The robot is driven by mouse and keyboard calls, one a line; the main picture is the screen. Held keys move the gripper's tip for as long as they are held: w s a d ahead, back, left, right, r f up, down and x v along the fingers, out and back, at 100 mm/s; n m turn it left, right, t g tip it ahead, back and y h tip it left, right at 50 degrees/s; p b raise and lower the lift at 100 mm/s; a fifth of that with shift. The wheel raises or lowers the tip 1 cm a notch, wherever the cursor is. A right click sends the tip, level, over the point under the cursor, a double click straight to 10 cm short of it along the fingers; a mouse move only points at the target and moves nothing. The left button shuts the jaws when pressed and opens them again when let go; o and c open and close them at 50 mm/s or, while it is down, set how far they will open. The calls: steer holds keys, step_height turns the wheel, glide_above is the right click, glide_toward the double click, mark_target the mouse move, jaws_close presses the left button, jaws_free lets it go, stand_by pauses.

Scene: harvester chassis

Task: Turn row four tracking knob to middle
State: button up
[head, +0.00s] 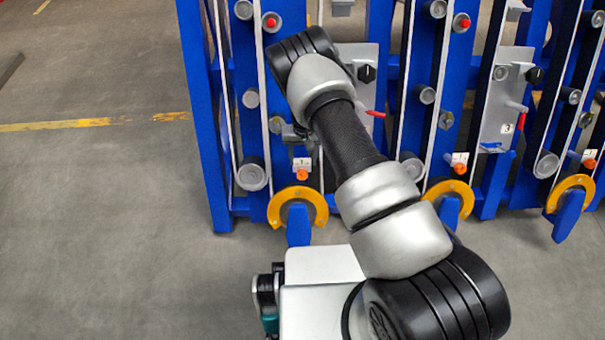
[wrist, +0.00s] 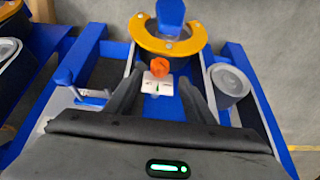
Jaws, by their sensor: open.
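The orange tracking knob (wrist: 160,68) sits at the edge of a small white marked label (wrist: 158,85) in the wrist view, just below a yellow ring. It is the knob of the leftmost row, and it also shows in the head view (head: 302,174). Its pointer setting is too small to read. My gripper (wrist: 161,80) is open, one dark finger on each side of the label, with the knob just beyond the fingertips. No contact with the knob shows. In the head view my arm hides most of the gripper. This row's number is not visible.
Blue frames carry rollers and pale belts. A yellow ring (wrist: 167,45) and a large grey roller (wrist: 230,80) flank the knob. Other rows have similar orange knobs (head: 460,168); the plate at right is marked 3 (head: 507,128). Bare floor (head: 95,210) lies to the left.

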mark_target(305, 173)
step_height(305, 173, down, 9)
steer(key=shift+a+r+b, duration=0.1)
steer(key=shift+r+b, duration=0.05)
steer(key=shift+b, duration=0.75)
steer(key=c, duration=1.1)
steer(key=shift+o, duration=0.2)
steer(key=m+y+b, duration=0.1)
steer(key=y+b, duration=0.1)
steer(key=d+m+y+b, duration=0.1)
steer(key=y, duration=0.1)
steer(key=shift+f+m+t+b, duration=0.25)
steer(key=shift+m+t+b, duration=0.05)
steer(key=shift+r+m+t+y+b, duration=0.1)
steer(key=shift+m+t+y+b, duration=0.3)
steer(key=shift+m+y+b, duration=0.8)
steer(key=shift+s+y+p, duration=0.1)
steer(key=shift+y+p, duration=0.35)
steer(key=shift+y, duration=0.05)
